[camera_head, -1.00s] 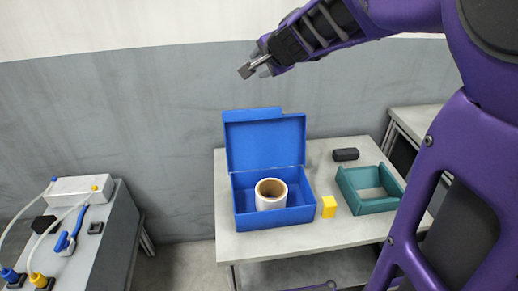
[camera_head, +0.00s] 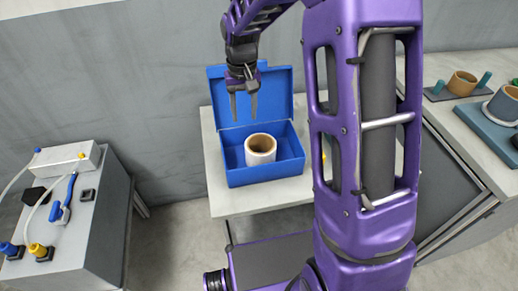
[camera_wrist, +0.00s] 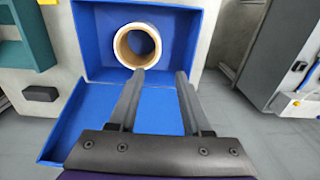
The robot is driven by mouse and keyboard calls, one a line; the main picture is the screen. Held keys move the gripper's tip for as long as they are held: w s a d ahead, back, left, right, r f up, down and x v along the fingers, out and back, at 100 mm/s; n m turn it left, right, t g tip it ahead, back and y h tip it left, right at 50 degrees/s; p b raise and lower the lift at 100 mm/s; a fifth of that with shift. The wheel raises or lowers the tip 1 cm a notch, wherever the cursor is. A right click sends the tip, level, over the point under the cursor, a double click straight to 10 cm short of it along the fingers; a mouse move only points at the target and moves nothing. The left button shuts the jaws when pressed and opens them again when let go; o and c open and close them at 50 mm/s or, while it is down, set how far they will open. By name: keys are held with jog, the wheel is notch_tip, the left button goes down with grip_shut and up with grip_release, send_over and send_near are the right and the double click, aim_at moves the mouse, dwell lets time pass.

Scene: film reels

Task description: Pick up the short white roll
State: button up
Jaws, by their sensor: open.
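The short white roll (camera_head: 260,150) has a brown core and stands upright inside an open blue box (camera_head: 236,177) on the table. In the wrist view the roll (camera_wrist: 121,45) lies ahead of the fingertips, slightly left of the space between them. My gripper (camera_head: 244,119) points down in front of the raised blue lid (camera_head: 280,90), above and a little left of the roll. Its two fingers, also seen in the wrist view (camera_wrist: 160,75), are apart with nothing between them.
A teal tray (camera_wrist: 25,45), a yellow block (camera_wrist: 40,6) and a dark block (camera_wrist: 40,94) are beside the box. A grey cabinet (camera_head: 75,235) with cables stands left. More rolls (camera_head: 463,83) sit on a right-hand bench. The box walls and lid surround the roll.

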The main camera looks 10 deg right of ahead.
aim_at(247, 153)
notch_tip(247, 153, down, 12)
jog(key=shift+f+b, duration=0.1)
jog(key=shift+b, duration=0.7)
jog(key=shift+w+d+f+b, duration=0.1)
jog(key=shift+f+b, duration=0.3)
jog(key=shift+f, duration=2.3)
jog(key=shift+c, duration=0.3)
grip_shut()
